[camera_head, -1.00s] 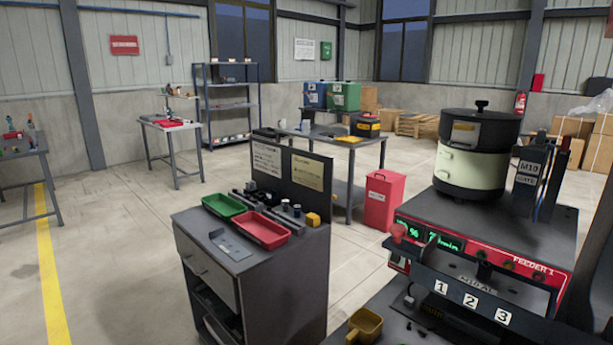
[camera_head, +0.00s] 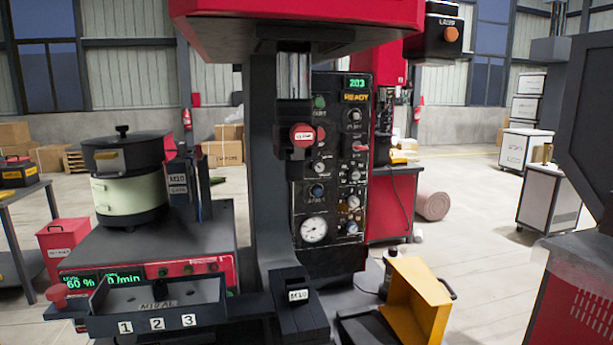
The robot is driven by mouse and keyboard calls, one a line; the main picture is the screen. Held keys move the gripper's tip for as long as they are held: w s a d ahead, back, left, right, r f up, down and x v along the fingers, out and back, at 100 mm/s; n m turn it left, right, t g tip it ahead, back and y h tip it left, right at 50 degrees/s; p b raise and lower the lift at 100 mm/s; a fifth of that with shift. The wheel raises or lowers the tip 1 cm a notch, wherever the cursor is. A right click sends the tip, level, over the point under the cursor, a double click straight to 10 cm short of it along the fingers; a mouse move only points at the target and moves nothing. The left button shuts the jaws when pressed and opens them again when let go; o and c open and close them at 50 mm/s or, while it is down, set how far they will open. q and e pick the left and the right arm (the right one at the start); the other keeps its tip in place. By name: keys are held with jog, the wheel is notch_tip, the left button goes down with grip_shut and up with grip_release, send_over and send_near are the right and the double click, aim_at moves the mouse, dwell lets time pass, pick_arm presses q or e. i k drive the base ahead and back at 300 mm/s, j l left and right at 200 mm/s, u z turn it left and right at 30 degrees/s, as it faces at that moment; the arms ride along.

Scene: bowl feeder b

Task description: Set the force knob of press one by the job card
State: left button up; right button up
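A red and dark grey press (camera_head: 252,150) stands in the middle of the head view. Its black control panel (camera_head: 333,255) carries several knobs, a green display reading about 203, an amber READY sign and a round gauge (camera_head: 314,230). The knob labels are too small to read surely, so I cannot tell which one is the force knob. The job card cannot be made out in this view. Neither of my grippers is in view.
A bowl feeder (camera_head: 130,185) stands left of the press, with a tray (camera_head: 155,305) marked 1, 2, 3 in front. A yellow chute (camera_head: 415,300) is at the lower right. A second red machine (camera_head: 395,190) stands behind.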

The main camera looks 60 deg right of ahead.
aim_at(354, 174)
jog(key=z, duration=2.2)
jog(key=l, duration=0.1)
